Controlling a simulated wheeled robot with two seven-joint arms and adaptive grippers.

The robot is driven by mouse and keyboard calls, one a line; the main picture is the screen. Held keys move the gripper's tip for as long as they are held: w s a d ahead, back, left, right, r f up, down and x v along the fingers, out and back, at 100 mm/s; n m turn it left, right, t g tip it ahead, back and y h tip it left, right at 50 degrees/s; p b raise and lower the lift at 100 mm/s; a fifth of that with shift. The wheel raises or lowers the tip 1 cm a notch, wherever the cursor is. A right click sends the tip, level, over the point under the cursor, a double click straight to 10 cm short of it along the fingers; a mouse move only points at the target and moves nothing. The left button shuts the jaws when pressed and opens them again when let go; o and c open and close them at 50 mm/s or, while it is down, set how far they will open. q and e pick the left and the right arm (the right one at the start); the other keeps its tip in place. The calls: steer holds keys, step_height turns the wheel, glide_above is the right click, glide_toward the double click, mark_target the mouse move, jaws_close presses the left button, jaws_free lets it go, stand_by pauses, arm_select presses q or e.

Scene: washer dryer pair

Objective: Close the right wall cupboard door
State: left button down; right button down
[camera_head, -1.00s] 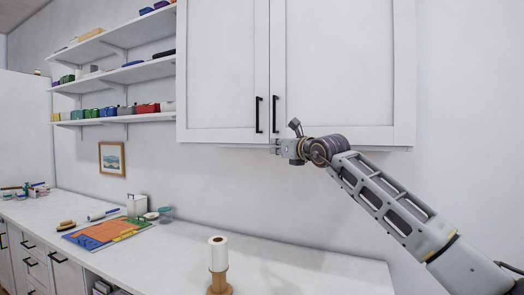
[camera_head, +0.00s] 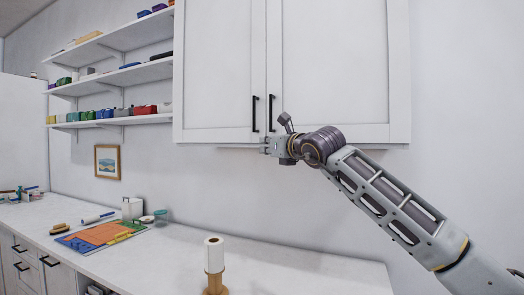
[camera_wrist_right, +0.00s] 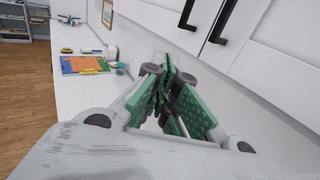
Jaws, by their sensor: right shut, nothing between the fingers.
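The right wall cupboard door (camera_head: 335,65) is a white framed panel with a black bar handle (camera_head: 271,113) at its left edge. It looks flush with the left door (camera_head: 218,65), with a thin seam between them. My right gripper (camera_head: 265,146) is shut and empty, at the bottom edge of the cupboard just below the two handles. I cannot tell whether it touches the door. In the right wrist view its green-padded fingers (camera_wrist_right: 170,85) are together, with the right door's handle (camera_wrist_right: 222,20) above and to the right. My left gripper is not in view.
Open shelves (camera_head: 115,75) with small coloured items hang left of the cupboard. Below, a white counter (camera_head: 290,270) bears a paper roll on a wooden holder (camera_head: 214,262) and a colourful mat (camera_head: 100,236).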

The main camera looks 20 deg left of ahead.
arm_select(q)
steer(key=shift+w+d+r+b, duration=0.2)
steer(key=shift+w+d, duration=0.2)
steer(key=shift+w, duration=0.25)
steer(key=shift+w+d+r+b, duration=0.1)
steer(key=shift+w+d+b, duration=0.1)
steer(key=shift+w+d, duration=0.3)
arm_select(e)
steer(key=s, duration=0.3)
steer(key=shift+s+a, duration=0.15)
steer(key=shift+s, duration=0.1)
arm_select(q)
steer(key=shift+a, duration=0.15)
